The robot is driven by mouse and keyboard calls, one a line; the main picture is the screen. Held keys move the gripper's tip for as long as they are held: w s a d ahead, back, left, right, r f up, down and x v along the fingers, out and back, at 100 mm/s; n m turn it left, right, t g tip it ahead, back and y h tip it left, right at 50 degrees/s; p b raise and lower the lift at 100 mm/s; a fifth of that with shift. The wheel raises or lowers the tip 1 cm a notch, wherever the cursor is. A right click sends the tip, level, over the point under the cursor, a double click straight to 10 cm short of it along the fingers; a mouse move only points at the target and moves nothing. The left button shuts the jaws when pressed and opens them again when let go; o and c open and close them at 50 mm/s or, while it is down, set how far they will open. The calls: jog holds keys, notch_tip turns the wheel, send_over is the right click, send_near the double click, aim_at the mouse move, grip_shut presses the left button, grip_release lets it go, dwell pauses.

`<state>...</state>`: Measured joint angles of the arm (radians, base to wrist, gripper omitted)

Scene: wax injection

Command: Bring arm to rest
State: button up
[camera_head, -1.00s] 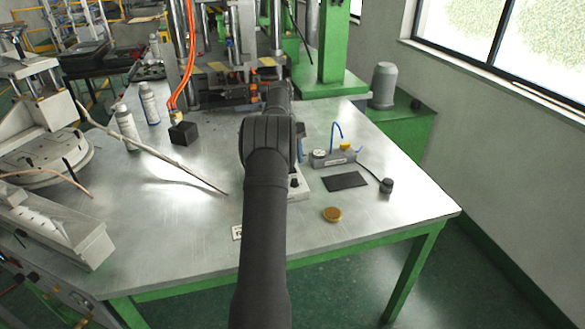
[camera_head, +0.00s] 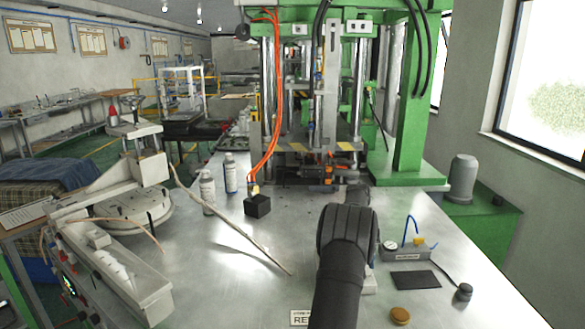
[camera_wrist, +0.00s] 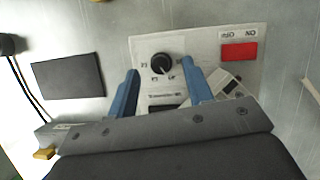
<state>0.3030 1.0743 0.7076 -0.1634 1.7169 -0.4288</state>
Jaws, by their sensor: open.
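My gripper (camera_wrist: 162,71) shows in the wrist view as two blue fingers, spread apart with nothing between them. Beyond the fingers is a white control panel (camera_wrist: 190,52) with a black rotary knob (camera_wrist: 161,64) and a red switch (camera_wrist: 239,52). The knob appears between the fingertips; the distance to it is hard to judge. In the head view my dark arm reaches forward over the metal table (camera_head: 245,295). It covers most of the panel, and my fingers are hidden there.
A black pad (camera_head: 415,279), a gauge block (camera_head: 405,252) and a brass disc (camera_head: 400,315) lie right of my arm. A green press (camera_head: 412,110) stands behind. A black block (camera_head: 257,206), bottles (camera_head: 231,173) and a long thin rod (camera_head: 232,221) are on the left.

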jog(key=shift+x, duration=1.05)
jog(key=shift+n, duration=0.3)
jog(key=v, duration=0.8)
jog(key=x, duration=0.8)
jog(key=n+h, duration=0.1)
jog(key=n, duration=0.1)
jog(key=n+t+h, duration=0.1)
jog(key=n, duration=0.2)
jog(key=shift+a+r, duration=0.1)
jog(key=shift+a, duration=0.05)
jog(key=n+t, duration=0.1)
jog(key=n, duration=0.2)
jog(key=n+h, duration=0.1)
jog(key=n, duration=0.2)
jog(key=shift+s+a+t+h, duration=0.1)
jog(key=shift+s+t+h, duration=0.1)
jog(key=shift+t+h, duration=0.15)
jog(key=v, duration=1.7)
jog(key=shift+r, duration=0.2)
